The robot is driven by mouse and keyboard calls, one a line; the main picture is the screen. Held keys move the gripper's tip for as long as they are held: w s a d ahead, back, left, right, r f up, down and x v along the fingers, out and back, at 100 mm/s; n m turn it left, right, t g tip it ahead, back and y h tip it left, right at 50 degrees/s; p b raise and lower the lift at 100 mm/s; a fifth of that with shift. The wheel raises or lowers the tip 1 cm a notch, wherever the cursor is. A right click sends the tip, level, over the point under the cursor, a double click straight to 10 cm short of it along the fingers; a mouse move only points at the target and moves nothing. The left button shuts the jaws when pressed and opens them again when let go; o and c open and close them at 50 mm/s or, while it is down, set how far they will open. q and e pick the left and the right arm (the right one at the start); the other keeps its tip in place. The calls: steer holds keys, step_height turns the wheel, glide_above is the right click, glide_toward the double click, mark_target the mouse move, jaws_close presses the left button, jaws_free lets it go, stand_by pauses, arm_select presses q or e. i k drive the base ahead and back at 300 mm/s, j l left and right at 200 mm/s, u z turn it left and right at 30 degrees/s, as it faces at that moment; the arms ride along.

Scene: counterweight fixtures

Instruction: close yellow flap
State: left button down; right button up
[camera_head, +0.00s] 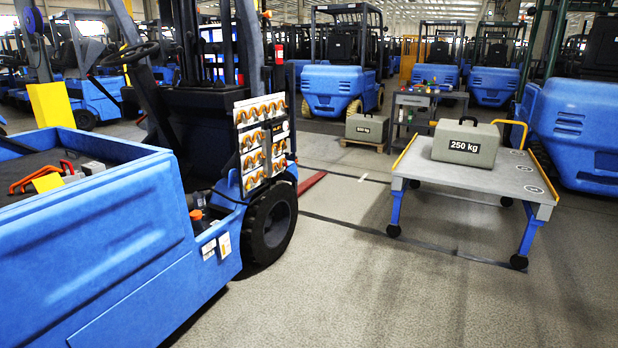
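A yellow flap (49,105) stands upright at the far left edge of the blue forklift (110,240), behind its open-topped rear body. A smaller yellow piece (47,183) lies in the dark recess of that body, beside red-orange handles (30,178). I cannot tell how the upright flap is hinged, as its lower edge is hidden by the blue body. Neither of my grippers shows in this view.
A grey cart (480,180) with a weight marked 250 kg (465,143) stands at the right. Another weight (367,128) sits on a pallet farther back. A tool trolley (412,108) and several blue forklifts stand behind. The floor (380,290) at front centre is clear.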

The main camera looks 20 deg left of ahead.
mark_target(50, 182)
steer(key=i+j+u, duration=0.15)
steer(key=i+u, duration=1.2)
steer(key=k+l, duration=0.05)
steer(key=k, duration=0.05)
